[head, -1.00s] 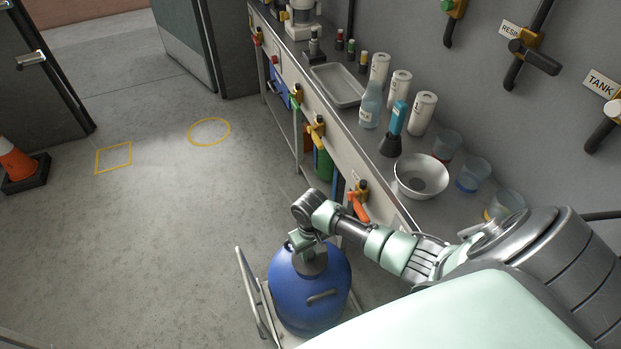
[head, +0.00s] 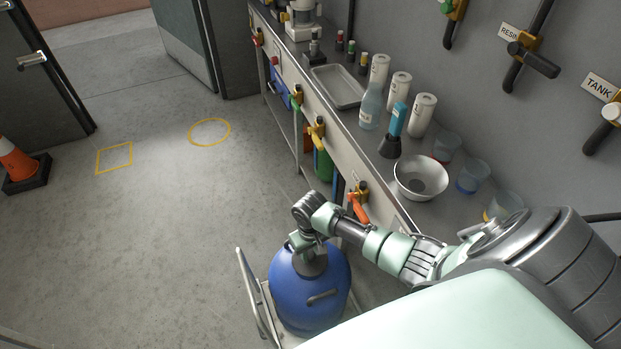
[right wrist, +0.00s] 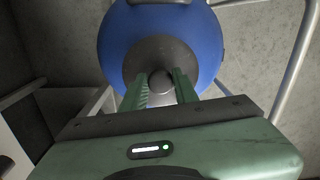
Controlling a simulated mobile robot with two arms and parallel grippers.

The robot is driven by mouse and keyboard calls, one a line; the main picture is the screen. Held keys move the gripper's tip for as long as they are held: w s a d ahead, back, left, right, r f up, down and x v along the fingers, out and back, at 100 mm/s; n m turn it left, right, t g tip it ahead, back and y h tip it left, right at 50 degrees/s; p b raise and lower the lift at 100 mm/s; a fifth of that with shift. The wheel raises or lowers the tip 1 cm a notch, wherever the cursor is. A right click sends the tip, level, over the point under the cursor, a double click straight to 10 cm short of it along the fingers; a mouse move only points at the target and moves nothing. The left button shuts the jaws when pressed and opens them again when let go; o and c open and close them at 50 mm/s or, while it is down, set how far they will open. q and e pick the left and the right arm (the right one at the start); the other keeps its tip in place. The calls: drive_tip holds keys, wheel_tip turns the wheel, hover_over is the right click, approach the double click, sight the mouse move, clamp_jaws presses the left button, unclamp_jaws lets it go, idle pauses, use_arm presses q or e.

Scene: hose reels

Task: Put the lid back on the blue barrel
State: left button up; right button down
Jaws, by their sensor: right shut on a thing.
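The blue barrel (head: 296,297) stands upright on a low cart at the bottom middle of the head view. The dark grey lid (head: 313,264) is at the top of the barrel, over its mouth; I cannot tell whether it is fully seated. My right gripper (head: 306,245) points down from above. In the right wrist view its green fingers (right wrist: 161,88) are shut on the round knob of the lid (right wrist: 152,53), with the blue barrel (right wrist: 112,42) around and beneath it. The mouth of the barrel is hidden. My left gripper is not in view.
The cart (head: 262,300) has a pale metal handle on its left. A workbench (head: 345,130) with valves along its front runs close on the right, carrying a bowl (head: 421,178), bottles and cups. The floor to the left is clear up to an orange cone (head: 17,160).

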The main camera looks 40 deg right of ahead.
drive_tip(key=shift+p, duration=0.35)
idle(0.4)
idle(0.3)
drive_tip(key=c, duration=0.5)
unclamp_jaws()
drive_tip(key=shift+r, duration=0.1)
wheel_tip(320, 180, up, 7)
drive_tip(key=p, duration=0.8)
drive_tip(key=shift+c, duration=0.4)
clamp_jaws()
idle(0.9)
